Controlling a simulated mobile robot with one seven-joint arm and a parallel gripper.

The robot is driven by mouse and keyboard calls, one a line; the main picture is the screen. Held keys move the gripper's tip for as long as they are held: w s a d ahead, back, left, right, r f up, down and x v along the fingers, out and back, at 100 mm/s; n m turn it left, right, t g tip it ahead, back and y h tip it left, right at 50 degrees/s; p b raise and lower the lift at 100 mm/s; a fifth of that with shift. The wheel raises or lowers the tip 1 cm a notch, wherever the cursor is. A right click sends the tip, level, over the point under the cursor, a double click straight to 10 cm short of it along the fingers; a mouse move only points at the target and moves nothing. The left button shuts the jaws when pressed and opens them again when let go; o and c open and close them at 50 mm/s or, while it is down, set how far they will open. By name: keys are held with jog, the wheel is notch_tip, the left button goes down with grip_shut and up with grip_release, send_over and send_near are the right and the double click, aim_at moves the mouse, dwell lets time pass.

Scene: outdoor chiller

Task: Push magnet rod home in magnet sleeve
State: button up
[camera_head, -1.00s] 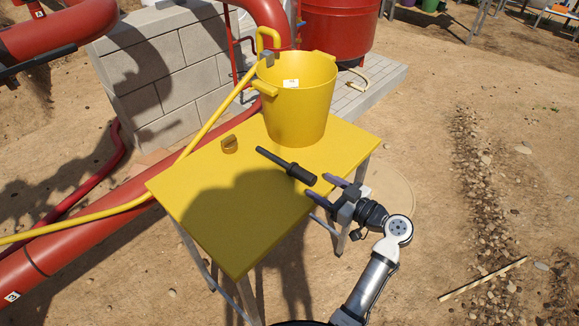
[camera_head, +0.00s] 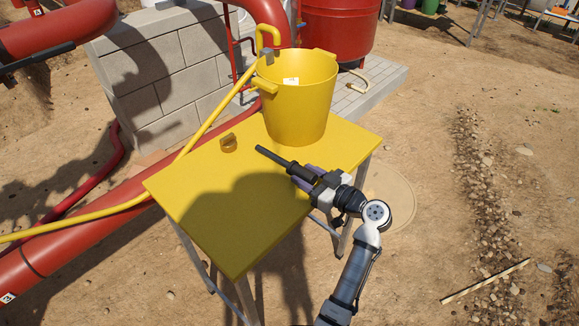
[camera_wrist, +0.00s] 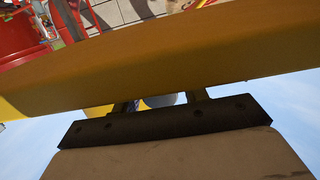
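The dark magnet piece lies at the right part of the yellow table top. Its thin rod section (camera_head: 273,157) points to the upper left, and a thicker dark section (camera_head: 303,173) follows at its right end. I cannot tell where rod and sleeve meet. My gripper (camera_head: 302,175) is at the thick end, with its purplish fingers on either side of it. Whether the fingers touch or squeeze it is not clear. The wrist view shows a dark bar of my gripper below a broad brown-orange surface; the fingertips and the magnet piece cannot be made out there.
The yellow table (camera_head: 220,210) carries a large yellow bucket (camera_head: 296,105) just behind the magnet piece and a small brass-coloured fitting (camera_head: 229,144) to the left. A yellow pipe (camera_head: 198,135) runs along the table's back left. The table's front left is clear.

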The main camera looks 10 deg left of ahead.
grip_shut()
jog(key=shift+r+p, duration=1.5)
jog(key=shift+r, duration=2.05)
jog(key=shift+c, duration=2)
grip_release()
grip_shut()
